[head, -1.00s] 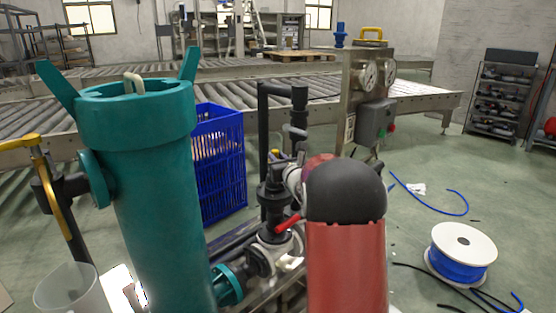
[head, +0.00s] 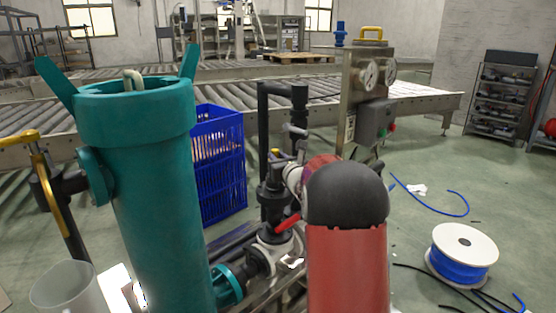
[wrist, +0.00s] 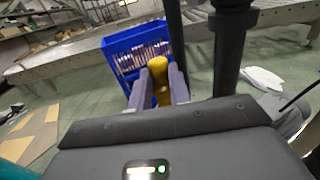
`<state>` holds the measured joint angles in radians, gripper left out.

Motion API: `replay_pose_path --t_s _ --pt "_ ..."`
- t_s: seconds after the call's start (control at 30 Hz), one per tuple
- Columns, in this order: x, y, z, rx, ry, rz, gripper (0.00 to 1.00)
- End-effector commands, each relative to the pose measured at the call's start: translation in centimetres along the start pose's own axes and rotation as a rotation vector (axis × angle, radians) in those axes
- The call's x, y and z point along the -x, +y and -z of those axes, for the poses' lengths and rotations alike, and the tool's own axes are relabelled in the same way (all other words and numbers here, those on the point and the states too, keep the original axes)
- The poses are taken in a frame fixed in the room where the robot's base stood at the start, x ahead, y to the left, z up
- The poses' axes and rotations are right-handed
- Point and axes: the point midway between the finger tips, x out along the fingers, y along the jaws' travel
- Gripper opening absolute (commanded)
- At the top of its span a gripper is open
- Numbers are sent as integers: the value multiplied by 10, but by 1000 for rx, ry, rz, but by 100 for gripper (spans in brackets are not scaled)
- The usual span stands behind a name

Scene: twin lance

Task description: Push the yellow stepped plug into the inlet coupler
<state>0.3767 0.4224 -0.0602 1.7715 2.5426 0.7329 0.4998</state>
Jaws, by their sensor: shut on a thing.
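In the wrist view my gripper (wrist: 158,88) is shut on the yellow stepped plug (wrist: 158,70), which stands out between the two grey fingers. The plug's steps are hard to make out at this size. In the head view, small yellow and grey parts show by the black pipework, partly behind my red and black arm; I cannot tell them surely as plug and fingers. Black vertical pipes (wrist: 229,60) stand close to the right of the plug in the wrist view. I cannot make out which fitting is the inlet coupler, nor any contact with the plug.
A teal filter housing (head: 150,180) stands at left, joined to black pipework (head: 272,200) with a red-handled valve. A blue crate (head: 222,175) is behind. A gauge panel (head: 368,85) stands beyond. A blue hose spool (head: 460,258) sits on open floor at right.

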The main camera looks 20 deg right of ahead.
Motion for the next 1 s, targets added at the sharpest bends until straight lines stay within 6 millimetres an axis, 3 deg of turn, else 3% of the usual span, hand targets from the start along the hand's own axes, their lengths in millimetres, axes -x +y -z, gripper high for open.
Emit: replay_pose_path --t_s 1.0 --pt "0 0 13 0 0 0 0"
